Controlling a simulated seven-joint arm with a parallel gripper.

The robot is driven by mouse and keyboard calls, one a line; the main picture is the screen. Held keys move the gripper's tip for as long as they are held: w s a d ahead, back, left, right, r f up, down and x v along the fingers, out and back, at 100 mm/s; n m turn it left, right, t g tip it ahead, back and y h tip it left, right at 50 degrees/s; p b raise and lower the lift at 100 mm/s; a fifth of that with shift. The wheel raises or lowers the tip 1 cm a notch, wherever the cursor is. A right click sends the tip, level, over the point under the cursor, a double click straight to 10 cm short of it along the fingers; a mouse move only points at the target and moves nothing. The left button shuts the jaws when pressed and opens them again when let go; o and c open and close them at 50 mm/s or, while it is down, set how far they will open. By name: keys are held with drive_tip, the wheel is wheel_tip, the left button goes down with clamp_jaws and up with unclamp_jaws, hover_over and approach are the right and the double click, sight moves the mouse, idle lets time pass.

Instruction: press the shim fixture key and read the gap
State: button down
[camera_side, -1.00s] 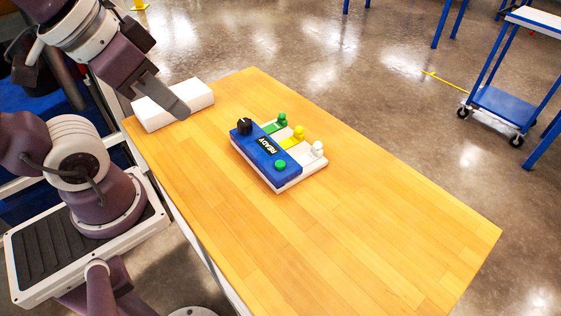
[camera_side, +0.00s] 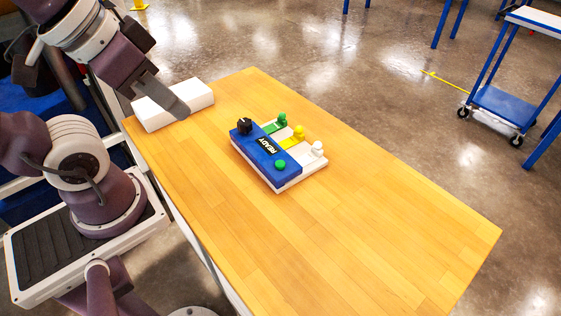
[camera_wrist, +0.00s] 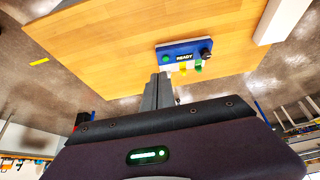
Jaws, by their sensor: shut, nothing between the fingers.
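The fixture (camera_side: 262,160) is a blue-topped box on a white base, lying on the wooden table. Its display (camera_side: 267,146) reads READY. A black knob (camera_side: 244,126) and a round green key (camera_side: 280,165) sit at the two ends of the blue top. Green (camera_side: 282,120), yellow (camera_side: 298,133) and white (camera_side: 317,149) pegs stand along its far side. In the wrist view the fixture (camera_wrist: 172,50) lies beyond the fingertips. My gripper (camera_side: 184,113) is shut and empty, to the left of the fixture and apart from it; its fingers also show in the wrist view (camera_wrist: 158,78).
A white block (camera_side: 172,103) lies at the table's left end, close to my gripper in the side view. The wooden table (camera_side: 380,225) is bare to the right and front of the fixture. A blue cart (camera_side: 503,104) stands on the floor beyond.

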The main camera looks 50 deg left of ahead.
idle(0.8)
drive_tip(key=w+a+f+t+y, duration=0.15)
drive_tip(key=w+a, duration=0.35)
drive_tip(key=w, duration=0.6)
drive_tip(key=w+a+f+t, duration=0.1)
drive_tip(key=w+a+t, duration=0.3)
drive_tip(key=w, duration=0.6)
drive_tip(key=g+h, duration=0.5)
drive_tip(key=h, duration=0.4)
hover_over(276, 163)
wheel_tip(276, 163, down, 12)
drive_tip(key=shift+m+y, duration=0.25)
drive_tip(key=shift+m, duration=0.05)
drive_tip(key=shift+f, duration=4.4)
